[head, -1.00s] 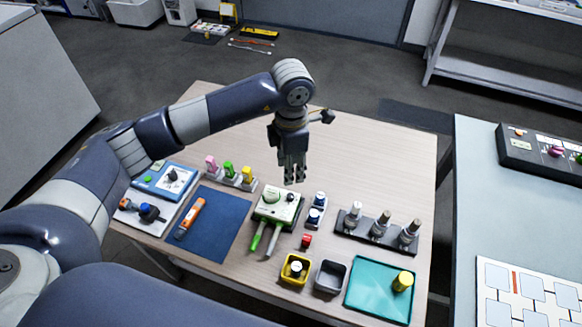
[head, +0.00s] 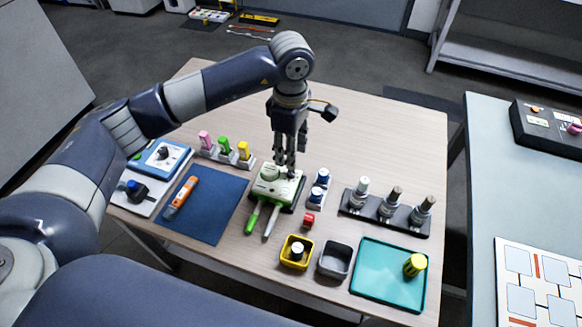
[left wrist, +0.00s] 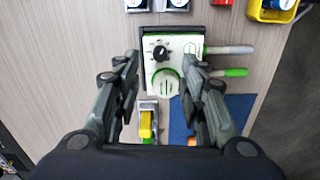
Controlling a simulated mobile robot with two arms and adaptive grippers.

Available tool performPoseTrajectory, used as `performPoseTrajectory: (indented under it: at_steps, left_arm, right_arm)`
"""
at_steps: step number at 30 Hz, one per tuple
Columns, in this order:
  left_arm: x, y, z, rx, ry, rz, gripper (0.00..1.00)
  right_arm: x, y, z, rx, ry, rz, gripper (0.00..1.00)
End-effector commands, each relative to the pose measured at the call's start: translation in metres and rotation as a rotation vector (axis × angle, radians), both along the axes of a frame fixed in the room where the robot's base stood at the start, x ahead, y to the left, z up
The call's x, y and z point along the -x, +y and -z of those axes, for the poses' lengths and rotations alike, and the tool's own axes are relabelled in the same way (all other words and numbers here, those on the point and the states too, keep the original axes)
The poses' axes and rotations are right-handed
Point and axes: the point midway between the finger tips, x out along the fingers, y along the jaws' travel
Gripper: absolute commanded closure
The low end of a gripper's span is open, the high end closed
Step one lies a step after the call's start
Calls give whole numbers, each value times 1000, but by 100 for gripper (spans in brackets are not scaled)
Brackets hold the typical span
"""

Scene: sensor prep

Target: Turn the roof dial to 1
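A white and green box (head: 270,190) stands near the middle of the wooden table. In the left wrist view, the box has a black dial (left wrist: 160,52) with markings around it and a round, pale slotted part (left wrist: 167,82). I cannot read which number the dial points to. My left gripper (head: 284,163) points down just above the far side of this box, and its fingers hide part of the box top in the head view. In the left wrist view, its two fingers (left wrist: 160,68) are apart with nothing between them. My right gripper is not in view.
A blue mat (head: 215,215) lies left. The table's back right is clear.

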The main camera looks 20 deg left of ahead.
Motion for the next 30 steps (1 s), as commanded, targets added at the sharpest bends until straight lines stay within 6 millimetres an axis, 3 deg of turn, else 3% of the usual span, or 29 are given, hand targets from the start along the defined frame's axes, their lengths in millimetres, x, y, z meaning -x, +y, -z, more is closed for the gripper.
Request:
performPoseTrajectory:
  at_steps: [3,10,23,28,30]
  left_arm:
    - [1,0,24,0,3,0,62]
    - [0,0,58,0,2,-1,62]
    - [0,0,70,0,-1,0,62]
    - [0,0,70,0,-1,-1,98]
    - [0,0,70,0,-1,-1,100]
  right_arm:
    - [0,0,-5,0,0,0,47]
    - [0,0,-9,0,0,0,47]
    - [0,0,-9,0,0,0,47]
    - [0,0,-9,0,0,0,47]
    - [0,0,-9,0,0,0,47]
